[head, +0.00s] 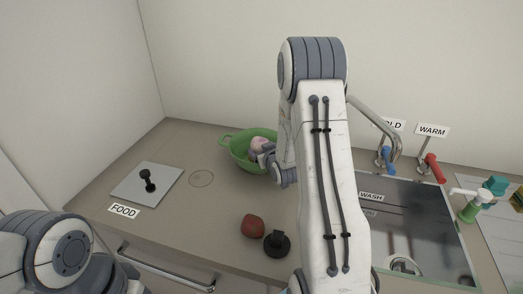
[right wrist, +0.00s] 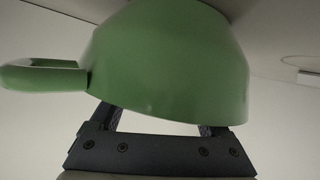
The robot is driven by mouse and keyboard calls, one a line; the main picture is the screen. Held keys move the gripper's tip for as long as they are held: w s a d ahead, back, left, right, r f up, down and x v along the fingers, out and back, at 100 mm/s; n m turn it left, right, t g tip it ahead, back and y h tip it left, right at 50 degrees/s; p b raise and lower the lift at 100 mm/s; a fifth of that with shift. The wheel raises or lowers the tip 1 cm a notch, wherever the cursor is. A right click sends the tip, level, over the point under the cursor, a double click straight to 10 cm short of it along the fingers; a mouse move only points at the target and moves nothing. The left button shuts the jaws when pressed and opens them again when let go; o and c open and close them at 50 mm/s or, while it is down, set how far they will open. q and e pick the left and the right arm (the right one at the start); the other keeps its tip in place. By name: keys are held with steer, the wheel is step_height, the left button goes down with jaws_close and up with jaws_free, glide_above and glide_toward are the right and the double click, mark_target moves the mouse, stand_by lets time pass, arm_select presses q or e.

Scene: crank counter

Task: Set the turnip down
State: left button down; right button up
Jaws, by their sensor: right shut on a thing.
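The turnip (head: 259,143) is pale pink and white and shows at the green colander (head: 240,157) in the head view, at or just above its rim. I cannot tell whether it touches the colander. My right gripper (head: 264,152) is shut on the turnip at the colander's right side, partly hidden by my forearm. In the right wrist view the colander (right wrist: 170,60) fills the upper middle and hides the turnip and the ends of the right gripper's fingers (right wrist: 162,128). My left gripper is out of view; only part of my left arm shows at bottom left.
A grey board (head: 165,192) with a black knobbed piece lies by the FOOD label (head: 124,211). A thin ring mark (head: 201,179) is on bare counter. A red round item (head: 252,226) and a black stopper-like piece (head: 277,243) stand in front. The sink (head: 420,235) and taps are right.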

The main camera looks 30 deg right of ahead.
steer(key=o, duration=1.3)
steer(key=shift+f, duration=0.15)
